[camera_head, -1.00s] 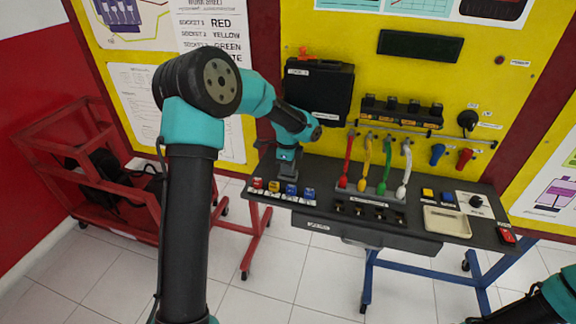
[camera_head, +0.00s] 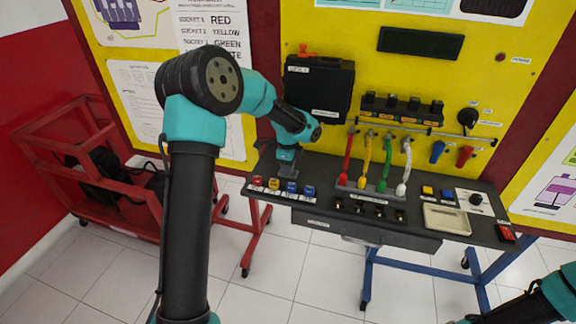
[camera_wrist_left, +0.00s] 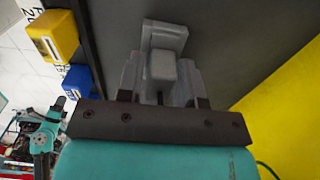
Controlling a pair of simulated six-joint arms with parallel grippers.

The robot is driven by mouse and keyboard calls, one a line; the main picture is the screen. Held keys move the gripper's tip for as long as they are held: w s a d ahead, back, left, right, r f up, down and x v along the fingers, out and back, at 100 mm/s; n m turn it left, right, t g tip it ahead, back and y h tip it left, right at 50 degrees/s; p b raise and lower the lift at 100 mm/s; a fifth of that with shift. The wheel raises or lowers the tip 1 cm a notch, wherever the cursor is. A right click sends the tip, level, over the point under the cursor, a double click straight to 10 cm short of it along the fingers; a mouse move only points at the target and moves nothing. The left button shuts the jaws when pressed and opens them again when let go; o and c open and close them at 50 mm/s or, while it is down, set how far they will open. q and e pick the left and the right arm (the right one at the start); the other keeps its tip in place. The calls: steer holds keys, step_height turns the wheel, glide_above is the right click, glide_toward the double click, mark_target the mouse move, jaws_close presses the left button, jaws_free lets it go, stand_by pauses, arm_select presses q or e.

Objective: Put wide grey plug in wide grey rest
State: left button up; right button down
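My left gripper (camera_head: 287,166) is low over the left end of the dark bench, behind the row of coloured blocks. In the left wrist view its two grey fingers (camera_wrist_left: 161,82) close in on both sides of a grey block, which I take to be the wide grey plug (camera_wrist_left: 162,66). A grey angled piece (camera_wrist_left: 166,32), perhaps the wide grey rest, shows right beyond the block. The similar greys make it hard to tell where plug and rest part, or whether the plug is seated. My right gripper is out of view.
Coloured blocks (camera_head: 291,188) line the bench's front left edge. A black case (camera_head: 318,88) hangs on the yellow board behind my left gripper. Coloured cables (camera_head: 366,160) stand mid-bench, and a beige tray (camera_head: 447,219) lies farther right.

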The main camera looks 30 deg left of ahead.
arm_select(q)
steer(key=shift+o, duration=0.2)
steer(key=shift+r, duration=0.1)
steer(key=shift+r, duration=2.65)
steer(key=shift+r, duration=0.15)
steer(key=shift+r, duration=1)
steer(key=o, duration=0.6)
steer(key=shift+c, duration=0.2)
